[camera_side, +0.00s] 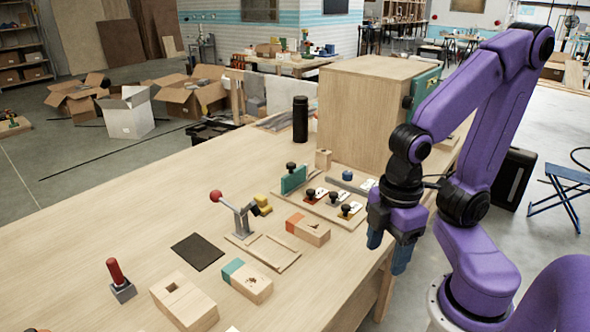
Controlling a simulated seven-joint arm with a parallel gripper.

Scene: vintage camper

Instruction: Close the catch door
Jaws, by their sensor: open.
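A large light-wood box (350,115) stands at the back right of the workbench. A teal panel (424,88) with a dark knob shows at its right side, partly hidden by my arm. A smaller upright teal panel (294,181) with a black knob stands on a board in front of the box. I cannot tell for sure which panel is the catch door, nor how far either is open. My gripper (389,248) has blue fingertips, is open and empty, and hangs pointing down near the bench's right edge, apart from both panels.
The board (325,205) holds several small knobbed pieces. In front are wooden blocks (307,230), a red-balled toggle clamp (240,215), a dark mat (197,251) and a red-handled tool (119,280). A black bottle (300,119) stands left of the box. The bench's left part is clear.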

